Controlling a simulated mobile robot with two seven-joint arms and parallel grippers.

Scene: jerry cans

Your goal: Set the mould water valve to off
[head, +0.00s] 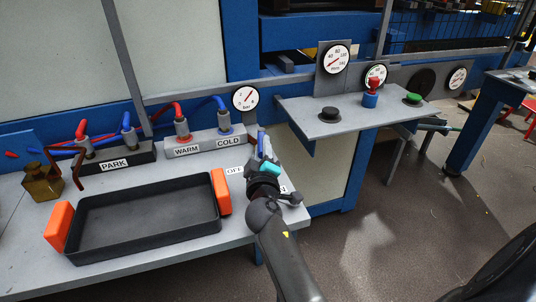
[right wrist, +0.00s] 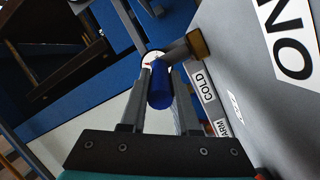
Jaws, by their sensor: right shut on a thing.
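The mould water valve shows in the right wrist view as a blue handle grip (right wrist: 160,88) on a grey lever, with a brass-coloured fitting (right wrist: 198,42) at the bench top. My right gripper (head: 264,150) is at the bench's right end, and its two fingers (right wrist: 158,72) close around the blue grip. In the head view the gripper largely hides the valve. A white OFF label (head: 234,171) lies left of the gripper. The ON label (right wrist: 290,38) shows in the right wrist view, partly covered in the head view. The lever's exact setting is hard to tell. My left gripper is out of view.
A black tray (head: 76,254) with orange end grips stands on the bench. Behind it are the PARK block (head: 139,157) and the WARM/COLD block (head: 203,151) with hoses. A gauge (head: 245,98) stands behind the valve. A shelf (head: 340,127) with buttons juts out at right.

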